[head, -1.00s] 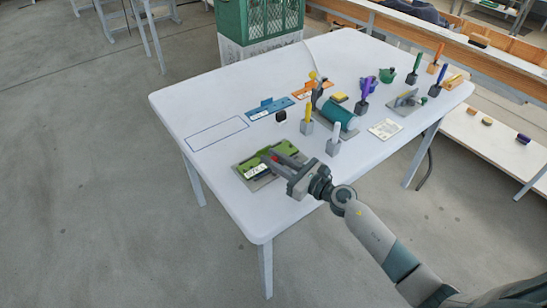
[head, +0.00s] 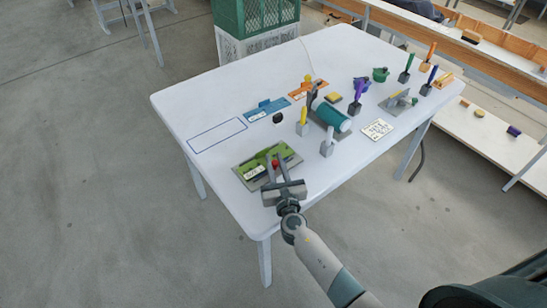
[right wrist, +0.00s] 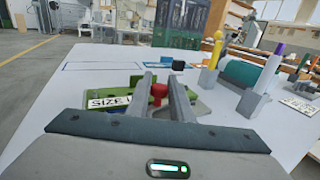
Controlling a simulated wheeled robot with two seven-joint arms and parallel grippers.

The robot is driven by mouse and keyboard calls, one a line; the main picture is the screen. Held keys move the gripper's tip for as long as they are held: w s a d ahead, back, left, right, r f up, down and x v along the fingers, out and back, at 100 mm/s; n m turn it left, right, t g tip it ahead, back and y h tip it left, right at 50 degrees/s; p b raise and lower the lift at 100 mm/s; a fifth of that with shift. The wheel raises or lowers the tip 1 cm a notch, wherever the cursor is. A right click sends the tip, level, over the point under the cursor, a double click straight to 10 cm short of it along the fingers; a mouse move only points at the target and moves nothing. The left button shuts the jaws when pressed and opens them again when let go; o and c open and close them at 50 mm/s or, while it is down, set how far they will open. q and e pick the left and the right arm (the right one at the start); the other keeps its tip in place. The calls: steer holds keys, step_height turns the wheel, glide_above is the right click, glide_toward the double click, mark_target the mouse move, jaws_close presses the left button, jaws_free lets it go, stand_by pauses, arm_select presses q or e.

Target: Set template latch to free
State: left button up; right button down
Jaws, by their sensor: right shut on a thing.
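The green template (head: 284,151) lies on a grey base plate near the table's front left edge, with a white size label (head: 254,172) on it. A red latch knob (head: 276,163) stands on the template and also shows in the right wrist view (right wrist: 159,92). My right gripper (head: 273,160) reaches over the template from the front. Its two fingers, also in the right wrist view (right wrist: 161,82), are shut on the red knob, one on each side. The latch parts below the knob are partly hidden by the fingers. My left gripper is not in view.
Blue (head: 265,110) and orange (head: 306,91) templates lie behind, by an empty blue-outlined rectangle (head: 217,135). A press with a teal cylinder (head: 332,117) and several upright tools in grey holders stand to the right. The table's left front is clear.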

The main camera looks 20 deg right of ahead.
steer(key=m+h, duration=0.1)
steer(key=h, duration=0.1)
steer(key=shift+s+f+m+g+h, duration=0.1)
steer(key=shift+m+g+h, duration=0.2)
steer(key=shift+m+h, duration=0.1)
steer(key=shift+s+d+m+g+h+b, duration=0.15)
steer(key=shift+m+g+h+b, duration=0.35)
steer(key=shift+m+h+b, duration=0.8)
steer(key=shift+h+p, duration=0.4)
steer(key=shift+p, duration=0.05)
steer(key=c, duration=1.6)
jaws_free()
steer(key=shift+o, duration=0.2)
steer(key=shift+s, duration=0.1)
steer(key=p+v, duration=0.1)
steer(key=v, duration=1.6)
steer(key=shift+s+r, duration=0.1)
steer(key=shift+r, duration=0.1)
